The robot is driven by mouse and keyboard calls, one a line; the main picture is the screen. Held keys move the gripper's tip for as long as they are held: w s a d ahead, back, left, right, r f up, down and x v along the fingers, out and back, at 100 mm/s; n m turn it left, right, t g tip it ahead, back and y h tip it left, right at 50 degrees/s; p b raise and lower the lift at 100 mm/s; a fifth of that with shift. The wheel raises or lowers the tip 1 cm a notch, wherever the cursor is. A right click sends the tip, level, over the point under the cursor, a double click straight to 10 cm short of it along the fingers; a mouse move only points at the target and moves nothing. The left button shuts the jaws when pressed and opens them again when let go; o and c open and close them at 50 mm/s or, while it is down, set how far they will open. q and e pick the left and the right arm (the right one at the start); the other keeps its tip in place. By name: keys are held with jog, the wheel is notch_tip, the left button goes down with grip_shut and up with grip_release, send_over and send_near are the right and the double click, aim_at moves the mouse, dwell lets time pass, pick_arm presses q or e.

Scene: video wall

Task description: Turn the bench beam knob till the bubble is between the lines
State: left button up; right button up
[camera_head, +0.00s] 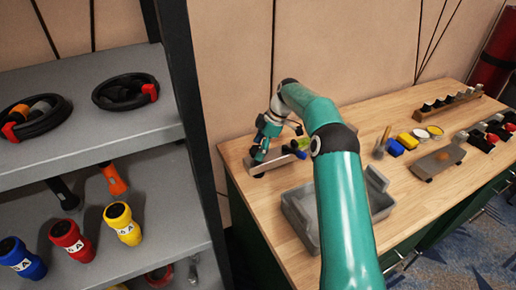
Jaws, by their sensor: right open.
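The bench beam (272,162) is a light bar on the wooden bench, near its left end. A yellow-green vial (301,144) sits on it toward the right; the bubble and lines are too small to tell. A dark round part, perhaps the knob (257,171), shows at the beam's left end, below my gripper. My right gripper (258,158) is open and points down at this left end of the beam. I cannot tell whether it touches the knob. My teal right arm crosses in front of the bench. My left gripper is not in view.
A grey tray (300,214) stands on the bench, partly behind my arm. Blue and yellow blocks (407,141), a brush and a grey plate (438,162) lie to the right. A grey shelf (95,139) with flashlights and black rings stands at left; its dark post is near the bench.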

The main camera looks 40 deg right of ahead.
jog(key=shift+f, duration=0.1)
jog(key=c, duration=1.1)
jog(key=shift+c, duration=0.2)
